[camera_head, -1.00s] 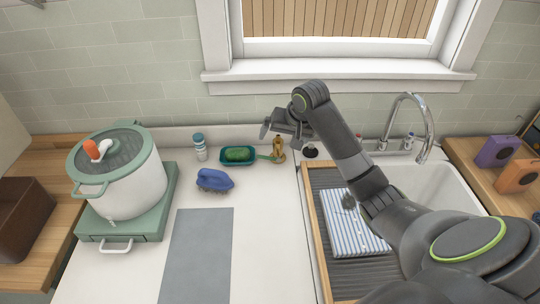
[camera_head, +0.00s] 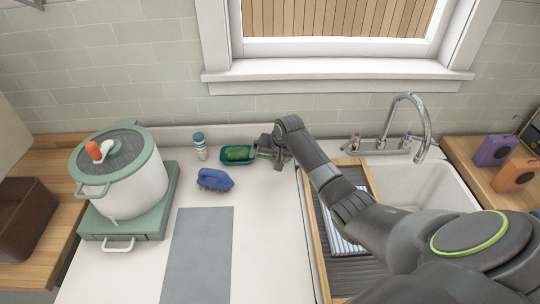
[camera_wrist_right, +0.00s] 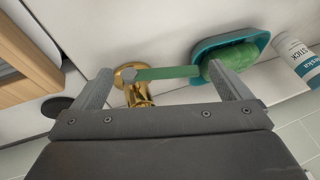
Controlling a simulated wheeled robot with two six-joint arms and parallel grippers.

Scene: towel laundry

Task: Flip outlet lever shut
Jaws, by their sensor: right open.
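The outlet lever (camera_wrist_right: 168,73) is a flat green bar on a small brass outlet fitting (camera_wrist_right: 138,92), at the back of the white counter. In the right wrist view the lever lies sideways from the fitting toward the teal dish. My right gripper (camera_wrist_right: 160,69) is open, with one finger on the fitting's side and the other near the dish; the lever spans the gap between them. I cannot tell whether a finger touches it. In the head view my right gripper (camera_head: 266,148) covers most of the fitting. My left gripper is out of view.
A teal dish with a green sponge (camera_head: 238,154) sits right beside the lever. The pot (camera_head: 125,180) is far left, the sink (camera_head: 440,182) right.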

